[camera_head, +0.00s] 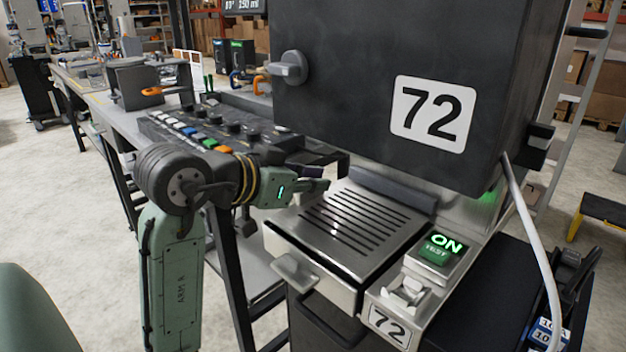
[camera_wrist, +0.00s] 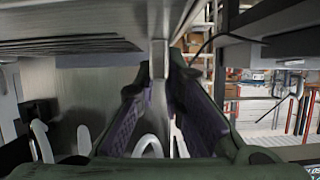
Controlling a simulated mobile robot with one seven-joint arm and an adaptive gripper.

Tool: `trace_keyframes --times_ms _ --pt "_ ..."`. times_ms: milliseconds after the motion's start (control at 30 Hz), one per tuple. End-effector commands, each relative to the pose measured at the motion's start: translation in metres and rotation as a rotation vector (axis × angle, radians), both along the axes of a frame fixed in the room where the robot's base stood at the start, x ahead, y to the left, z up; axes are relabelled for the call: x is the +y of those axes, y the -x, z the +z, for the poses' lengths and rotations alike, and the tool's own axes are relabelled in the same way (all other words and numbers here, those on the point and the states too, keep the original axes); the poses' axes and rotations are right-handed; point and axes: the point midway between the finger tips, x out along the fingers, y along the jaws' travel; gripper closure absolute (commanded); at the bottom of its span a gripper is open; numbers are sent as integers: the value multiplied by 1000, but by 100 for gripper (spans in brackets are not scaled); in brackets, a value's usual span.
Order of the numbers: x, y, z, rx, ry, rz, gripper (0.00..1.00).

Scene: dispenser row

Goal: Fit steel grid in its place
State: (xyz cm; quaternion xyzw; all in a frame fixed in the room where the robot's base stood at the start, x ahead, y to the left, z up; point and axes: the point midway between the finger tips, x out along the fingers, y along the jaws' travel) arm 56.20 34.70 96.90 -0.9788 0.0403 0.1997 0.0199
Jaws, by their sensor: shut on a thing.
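The steel grid (camera_head: 362,222) is a slotted metal plate lying over the drip tray (camera_head: 312,284) under the black dispenser marked 72 (camera_head: 375,90). It looks roughly level; I cannot tell whether it is fully seated. My gripper (camera_head: 318,180) is at the grid's far left edge, reaching in from the left. In the wrist view the slotted grid (camera_wrist: 70,28) fills the upper left. A narrow metal tab hangs from it between the purple pads of my gripper (camera_wrist: 160,105), which are shut on this tab. The far edge of the grid is partly hidden.
A green ON button (camera_head: 440,248) and a small lever (camera_head: 405,292) stand right of the tray. A grey handle (camera_head: 294,270) sticks out of the tray's front left. A long bench (camera_head: 100,92) with a control panel (camera_head: 215,128) runs behind my arm. A white hose (camera_head: 535,235) hangs at right.

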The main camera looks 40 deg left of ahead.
Motion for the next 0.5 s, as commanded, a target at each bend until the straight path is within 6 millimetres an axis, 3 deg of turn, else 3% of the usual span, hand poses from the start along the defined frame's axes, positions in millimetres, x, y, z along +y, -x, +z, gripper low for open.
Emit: trace_keyframes --times_ms 267,300,500 --pt "0 0 -8 -1 0 0 100" --pt "0 0 -7 -1 0 0 89" --pt "0 0 -7 -1 0 0 76"
